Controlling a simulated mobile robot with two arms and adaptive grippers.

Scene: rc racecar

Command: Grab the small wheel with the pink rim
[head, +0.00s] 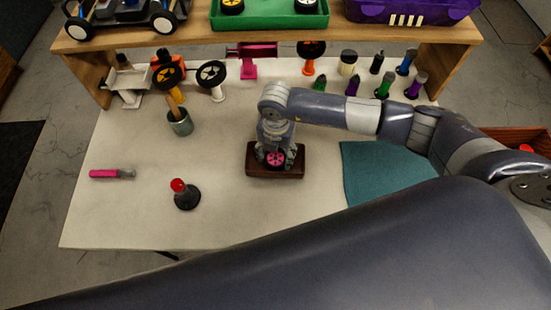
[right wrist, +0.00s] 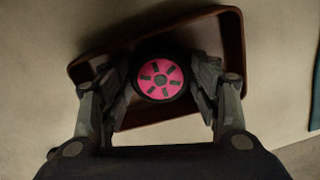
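The small wheel with the pink rim (head: 275,158) has a black tyre and lies in a dark brown wooden tray (head: 262,174) at the middle of the table. In the right wrist view the wheel (right wrist: 160,79) faces the camera inside the tray (right wrist: 240,52). My right gripper (head: 276,160) points down over the tray. In the right wrist view its fingers (right wrist: 162,82) are spread on both sides of the wheel, close to the tyre. Contact with the tyre is hard to make out in the dark. My left gripper is not in view.
A red-tipped black-based item (head: 184,195), a pink-handled tool (head: 110,174) and a grey-green cup (head: 179,123) stand or lie left of the tray. A teal cloth (head: 385,172) lies right. Wheel stands and several bottles line the back, under a wooden shelf (head: 350,32).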

